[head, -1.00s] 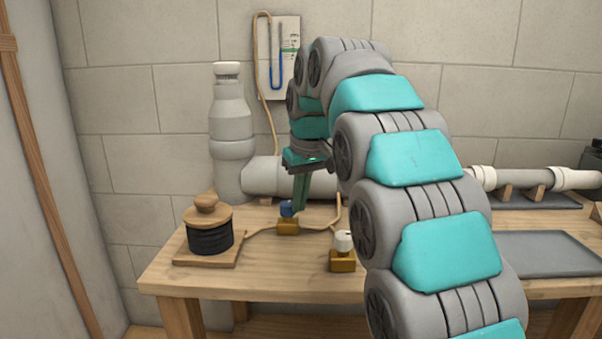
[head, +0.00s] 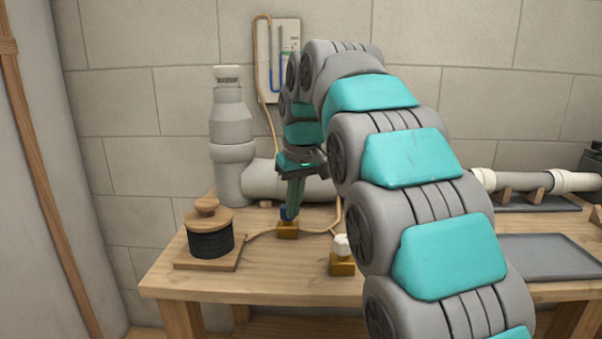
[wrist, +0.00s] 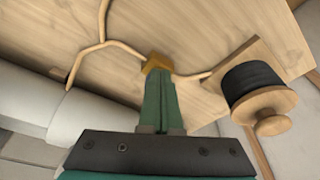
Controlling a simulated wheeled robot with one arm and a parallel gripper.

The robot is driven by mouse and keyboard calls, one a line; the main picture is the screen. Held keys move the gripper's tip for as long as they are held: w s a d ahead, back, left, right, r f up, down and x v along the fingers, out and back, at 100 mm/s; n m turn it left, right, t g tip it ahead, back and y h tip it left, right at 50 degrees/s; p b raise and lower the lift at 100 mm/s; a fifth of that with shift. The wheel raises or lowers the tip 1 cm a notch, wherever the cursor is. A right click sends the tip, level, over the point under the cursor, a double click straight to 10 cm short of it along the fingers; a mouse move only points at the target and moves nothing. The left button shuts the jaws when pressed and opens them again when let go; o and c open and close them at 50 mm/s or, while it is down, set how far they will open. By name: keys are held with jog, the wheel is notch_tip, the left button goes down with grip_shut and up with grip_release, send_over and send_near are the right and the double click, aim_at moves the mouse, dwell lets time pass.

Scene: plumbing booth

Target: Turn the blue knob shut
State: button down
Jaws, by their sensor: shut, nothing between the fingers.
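The blue knob (head: 285,213) sits on a small brass-coloured valve block (head: 288,230) on the workbench. In the head view only a sliver of blue shows beside my green fingers. My gripper (head: 292,209) is shut, points down, and its tips are at the knob. In the wrist view the closed fingers (wrist: 158,78) reach to the brass block (wrist: 157,62) and hide the knob. I cannot tell whether the tips press on it or only rest beside it.
A second brass block with a white knob (head: 341,246) stands to the right, near my arm. A black coil with a wooden lid (head: 210,242) stands at the left. Grey pipes (head: 233,150) stand behind. A grey tray (head: 548,256) lies at the right.

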jog(key=shift+s+a, duration=0.1)
jog(key=shift+a, duration=0.4)
jog(key=shift+s, duration=0.1)
dwell(0.3)
jog(key=shift+s, duration=0.25)
jog(key=shift+w+a+p+v, duration=0.1)
jog(key=shift+w+p+v, duration=0.15)
jog(key=shift+v, duration=0.7)
jog(key=shift+w+a+p+v, duration=0.15)
jog(key=shift+p+v, duration=0.15)
jog(key=shift+v, duration=0.65)
jog(key=shift+w+p+v, duration=0.2)
jog(key=shift+p+v, duration=0.05)
jog(key=shift+v, duration=0.75)
jog(key=shift+r, duration=0.2)
